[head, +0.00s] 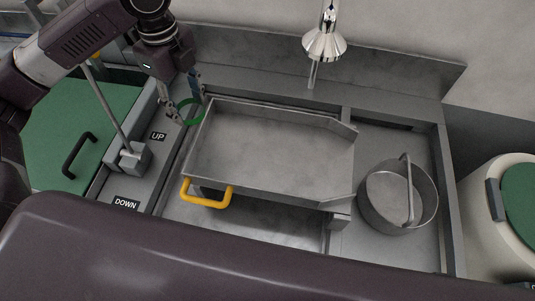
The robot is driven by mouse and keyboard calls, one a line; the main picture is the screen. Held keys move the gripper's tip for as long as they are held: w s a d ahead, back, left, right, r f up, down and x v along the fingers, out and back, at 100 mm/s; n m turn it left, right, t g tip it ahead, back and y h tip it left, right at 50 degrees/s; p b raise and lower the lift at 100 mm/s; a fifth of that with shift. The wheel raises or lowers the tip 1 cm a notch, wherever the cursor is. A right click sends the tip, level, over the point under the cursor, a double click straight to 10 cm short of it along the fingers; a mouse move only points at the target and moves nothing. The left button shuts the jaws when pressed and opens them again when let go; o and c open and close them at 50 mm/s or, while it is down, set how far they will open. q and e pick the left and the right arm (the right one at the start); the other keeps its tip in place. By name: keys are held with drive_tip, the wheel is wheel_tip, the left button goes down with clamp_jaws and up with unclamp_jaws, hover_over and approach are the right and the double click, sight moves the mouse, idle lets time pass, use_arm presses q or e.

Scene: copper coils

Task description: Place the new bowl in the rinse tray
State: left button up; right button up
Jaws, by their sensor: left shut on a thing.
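A grey metal tray (265,180), possibly the rinse tray, sits in a sink-like basin. It is empty, with angled walls at its right end. A yellow handle (207,194) is on its front left, and a green curved handle (190,119) shows at its back left corner. My left gripper (184,111) is shut on the green handle. A round grey metal vessel with an upright bar handle (375,215), possibly the new bowl, stands right of the tray, apart from it. My right gripper is not in view.
A chrome spout (324,43) hangs above the tray's back edge. A green lid (62,135) with a black handle is at far left. A cream container (505,215) stands at far right.

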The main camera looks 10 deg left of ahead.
use_arm(q)
drive_tip(key=f, duration=0.1)
drive_tip(key=b, duration=0.1)
drive_tip(key=f, duration=0.1)
drive_tip(key=shift+w+d+f+b, duration=0.3)
drive_tip(key=shift+w+d, duration=0.05)
drive_tip(key=shift+d, duration=0.05)
drive_tip(key=shift+w+d+f, duration=0.1)
drive_tip(key=shift+d, duration=0.1)
drive_tip(key=p, duration=0.5)
approach(270, 148)
wheel_tip(270, 148, down, 2)
drive_tip(key=shift+d, duration=0.1)
drive_tip(key=shift+f, duration=0.5)
wheel_tip(270, 148, down, 3)
drive_tip(key=shift+p, duration=0.6)
drive_tip(key=shift+f, duration=0.1)
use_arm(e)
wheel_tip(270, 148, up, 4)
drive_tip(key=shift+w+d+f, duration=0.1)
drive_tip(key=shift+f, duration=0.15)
use_arm(q)
drive_tip(key=shift+f, duration=0.1)
